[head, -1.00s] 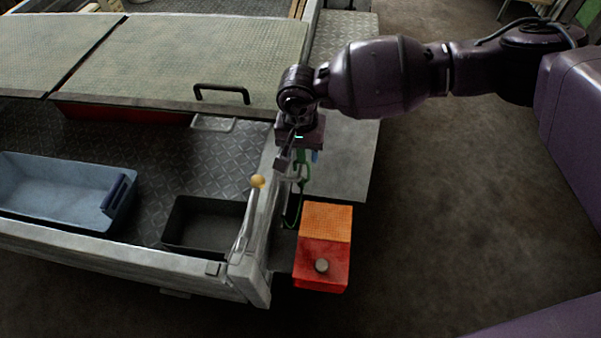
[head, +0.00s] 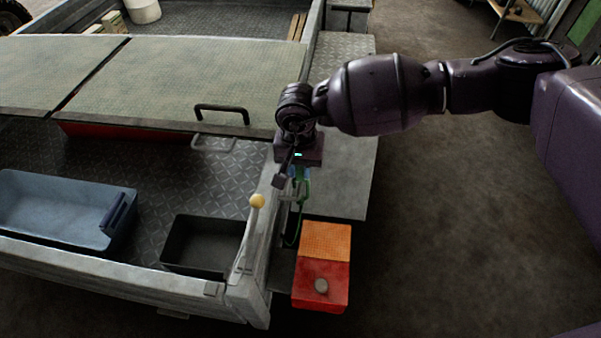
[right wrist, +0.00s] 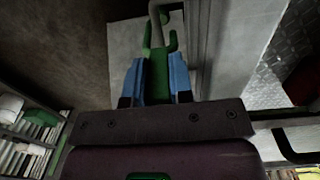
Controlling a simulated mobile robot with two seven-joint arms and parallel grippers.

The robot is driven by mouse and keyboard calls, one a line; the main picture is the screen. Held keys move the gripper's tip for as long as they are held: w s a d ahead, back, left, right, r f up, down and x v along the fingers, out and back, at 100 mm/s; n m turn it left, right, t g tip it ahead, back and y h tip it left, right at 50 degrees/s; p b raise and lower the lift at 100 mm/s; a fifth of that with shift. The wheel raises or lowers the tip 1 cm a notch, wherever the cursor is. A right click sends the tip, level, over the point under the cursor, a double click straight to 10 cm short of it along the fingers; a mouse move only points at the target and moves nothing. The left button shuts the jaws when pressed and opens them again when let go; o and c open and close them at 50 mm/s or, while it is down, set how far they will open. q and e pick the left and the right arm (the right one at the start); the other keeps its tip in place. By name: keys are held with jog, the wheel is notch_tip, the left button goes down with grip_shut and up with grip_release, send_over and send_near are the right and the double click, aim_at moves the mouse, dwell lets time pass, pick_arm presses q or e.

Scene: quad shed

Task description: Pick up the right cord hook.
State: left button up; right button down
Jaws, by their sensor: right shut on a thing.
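The right cord hook (right wrist: 157,78) is green, with a forked end, and sits between the blue fingertips in the right wrist view. My right gripper (right wrist: 157,80) is shut on it, one finger on each side. In the head view the right gripper (head: 299,173) points down at the outer side of the grey trailer wall. The green hook (head: 304,190) shows just below its fingers, partly hidden by them. A thin green cord (head: 291,239) hangs below, beside the wall. I cannot tell whether the hook still touches its mount. My left gripper is not in view.
A black tray (head: 190,258) and a blue bin (head: 60,232) lie inside. Open floor (head: 450,220) is on the right.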

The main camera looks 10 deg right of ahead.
notch_tip(320, 180, up, 4)
jog(key=shift+w+f+p, duration=0.1)
jog(key=shift+p, duration=0.3)
pick_arm(q)
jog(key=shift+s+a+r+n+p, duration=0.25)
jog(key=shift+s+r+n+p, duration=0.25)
jog(key=shift+p, duration=0.7)
pick_arm(e)
jog(key=s+d, duration=0.3)
jog(key=d, duration=0.5)
jog(key=s+d+f, duration=0.1)
jog(key=s+d, duration=0.2)
jog(key=d, duration=0.6)
jog(key=shift+s, duration=0.15)
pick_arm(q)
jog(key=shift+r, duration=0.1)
